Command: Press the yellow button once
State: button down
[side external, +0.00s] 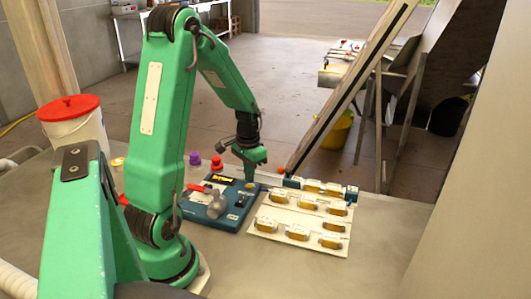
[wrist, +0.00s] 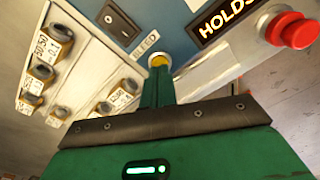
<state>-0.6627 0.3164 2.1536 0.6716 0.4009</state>
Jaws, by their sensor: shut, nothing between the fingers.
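The yellow button (wrist: 158,60) is partly visible in the wrist view, just beyond my fingertips, near a label that seems to read "BLEED". In the side external view a small yellow spot (side external: 253,189) shows on the right part of the blue panel (side external: 228,218), right below my gripper. My gripper (side external: 250,178) is shut, empty and pointing down at the button. It also shows in the wrist view (wrist: 157,76), where the green fingers hide the lower part of the button. I cannot tell whether the tips touch it.
A white board (side external: 300,222) with several amber-and-white parts lies right of the panel. A red-lidded bucket (side external: 75,122) stands at the left.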

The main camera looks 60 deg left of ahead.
aim_at(250, 185)
jog(key=shift+f, duration=0.3)
jog(key=shift+f, duration=0.3)
jog(key=shift+f, duration=0.3)
dwell(1.0)
jog(key=shift+r, duration=0.1)
notch_tip(250, 185, up, 11)
dwell(1.5)
dwell(0.5)
